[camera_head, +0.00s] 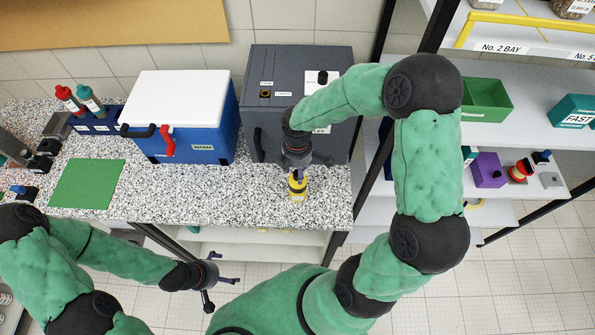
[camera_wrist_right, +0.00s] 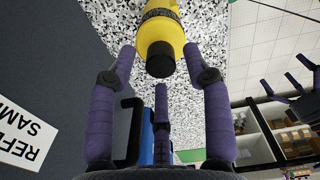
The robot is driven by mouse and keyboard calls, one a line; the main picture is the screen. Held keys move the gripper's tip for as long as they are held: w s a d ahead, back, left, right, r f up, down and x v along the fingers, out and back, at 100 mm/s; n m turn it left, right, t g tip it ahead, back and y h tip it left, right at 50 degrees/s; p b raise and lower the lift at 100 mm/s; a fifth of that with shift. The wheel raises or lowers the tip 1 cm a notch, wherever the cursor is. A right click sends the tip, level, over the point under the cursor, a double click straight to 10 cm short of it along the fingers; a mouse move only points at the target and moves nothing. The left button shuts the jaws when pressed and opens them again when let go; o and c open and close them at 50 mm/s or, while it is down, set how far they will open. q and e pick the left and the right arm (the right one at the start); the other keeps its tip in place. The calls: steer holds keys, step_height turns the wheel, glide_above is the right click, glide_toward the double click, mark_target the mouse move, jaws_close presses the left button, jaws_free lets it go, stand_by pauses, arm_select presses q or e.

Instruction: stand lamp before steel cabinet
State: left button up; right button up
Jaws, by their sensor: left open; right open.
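The yellow lamp (camera_head: 297,186) with a dark band stands on the speckled worktop, in front of the dark grey steel cabinet (camera_head: 270,62). In the right wrist view the lamp (camera_wrist_right: 159,32) shows its black end towards me. My right gripper (camera_head: 298,164) is just above the lamp, with its purple fingers spread. In the wrist view the right gripper's fingertips (camera_wrist_right: 160,65) are apart around the lamp's black end, and none visibly grips it. The grey cabinet side with a white label (camera_wrist_right: 22,138) is at the left there. My left gripper (camera_head: 221,289) is open and empty, away from the worktop.
A blue cool box (camera_head: 190,125) with a white lid stands left of the cabinet. A green mat (camera_head: 87,184) lies further left, near red and teal bottles (camera_head: 80,99). The right shelf holds a green bin (camera_head: 487,99) and a purple box (camera_head: 488,170). Worktop between mat and lamp is clear.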

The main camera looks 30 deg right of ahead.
arm_select(q)
steer(key=shift+r, duration=0.3)
arm_select(e)
step_height(320, 180, up, 10)
steer(key=shift+r, duration=0.25)
stand_by(0.3)
